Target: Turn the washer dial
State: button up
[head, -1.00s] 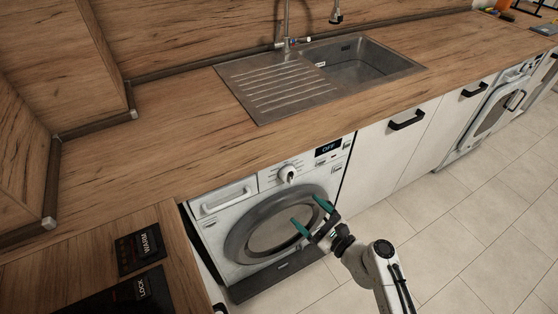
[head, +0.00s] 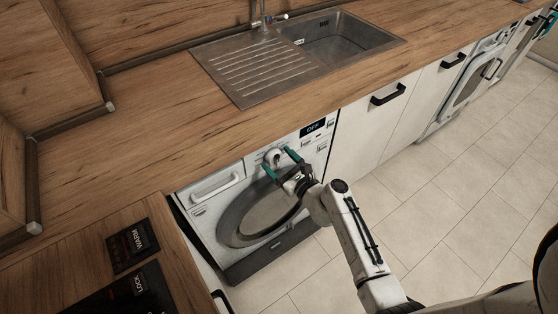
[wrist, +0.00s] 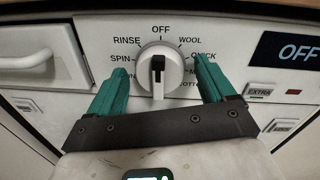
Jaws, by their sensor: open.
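The washer (head: 213,221) is built in under the wooden counter, its round door shut. Its white dial (wrist: 160,72) sits on the control panel, with a dark pointer mark at the top toward OFF. The dial also shows in the head view (head: 272,157). Labels RINSE, SPIN, WOOL and QUICK ring it; some at the lower right are partly hidden by a finger. The display (wrist: 290,52) reads OFF. My gripper (wrist: 160,78) is open, with one teal finger on each side of the dial. I cannot tell whether the fingers touch it.
The detergent drawer (wrist: 42,55) is left of the dial. The counter edge overhangs the panel. A sink (head: 335,40) is set in the counter above. White cabinets with black handles (head: 388,94) stand at right; the tiled floor in front is clear.

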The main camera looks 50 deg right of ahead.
jog(key=shift+w, duration=0.1)
jog(key=shift+c, duration=0.3)
jog(key=c, duration=1)
jog(key=shift+n, duration=0.4)
jog(key=n+b, duration=0.2)
jog(key=n, duration=0.1)
jog(key=shift+a+n, duration=0.1)
jog(key=shift+n, duration=0.2)
jog(key=n+b, duration=0.1)
jog(key=n, duration=0.2)
jog(key=shift+n, duration=0.3)
jog(key=n+b, duration=0.1)
jog(key=n, duration=0.3)
jog(key=shift+a+g, duration=0.1)
jog(key=shift+g, duration=0.3)
jog(key=shift+n+h+b, duration=0.3)
jog(key=shift+n+b, duration=0.2)
jog(key=shift+n, duration=1)
